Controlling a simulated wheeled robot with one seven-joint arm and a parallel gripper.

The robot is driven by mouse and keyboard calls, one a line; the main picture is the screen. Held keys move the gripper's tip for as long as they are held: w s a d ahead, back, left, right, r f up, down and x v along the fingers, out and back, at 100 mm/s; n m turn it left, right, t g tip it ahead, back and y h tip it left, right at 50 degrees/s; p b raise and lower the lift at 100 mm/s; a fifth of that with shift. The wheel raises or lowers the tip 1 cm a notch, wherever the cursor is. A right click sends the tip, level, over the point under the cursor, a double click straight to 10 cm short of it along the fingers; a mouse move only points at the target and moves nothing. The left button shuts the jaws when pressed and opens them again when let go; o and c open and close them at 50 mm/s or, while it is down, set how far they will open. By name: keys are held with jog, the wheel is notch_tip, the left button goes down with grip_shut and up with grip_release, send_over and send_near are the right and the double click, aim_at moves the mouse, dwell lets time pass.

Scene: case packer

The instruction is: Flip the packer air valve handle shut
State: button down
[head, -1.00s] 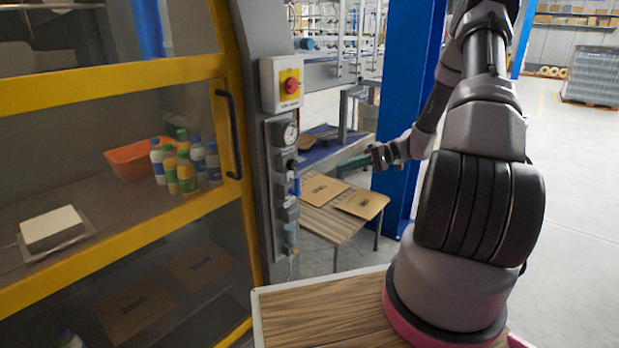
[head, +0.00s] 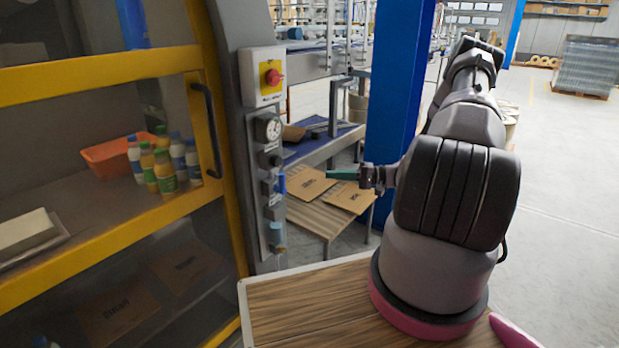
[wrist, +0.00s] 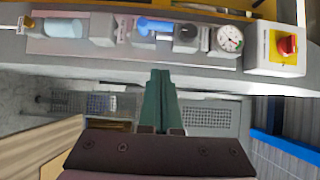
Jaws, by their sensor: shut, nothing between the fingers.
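The packer air valve handle (head: 281,184) is a small blue lever on the grey panel of the machine's post. In the wrist view the blue handle (wrist: 155,25) lies along the panel's row of fittings. My gripper (head: 328,174) has green fingers and points left toward the panel, to the right of the handle. In the wrist view its fingertips (wrist: 160,73) are together and empty, below the panel edge. They appear apart from the handle.
A pressure gauge (head: 274,129) and a red stop knob on a yellow-faced box (head: 262,78) sit above the valve. The yellow-framed guard door (head: 215,115) stands left. A table with flat cartons (head: 308,182) is behind my gripper. A blue column (head: 398,75) stands behind my arm.

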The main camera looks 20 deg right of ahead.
aim_at(280, 182)
jog(key=s+a+x, duration=0.1)
jog(key=s+x, duration=0.1)
jog(key=x, duration=1)
jog(key=shift+s+a, duration=0.15)
jog(key=shift+s, duration=0.15)
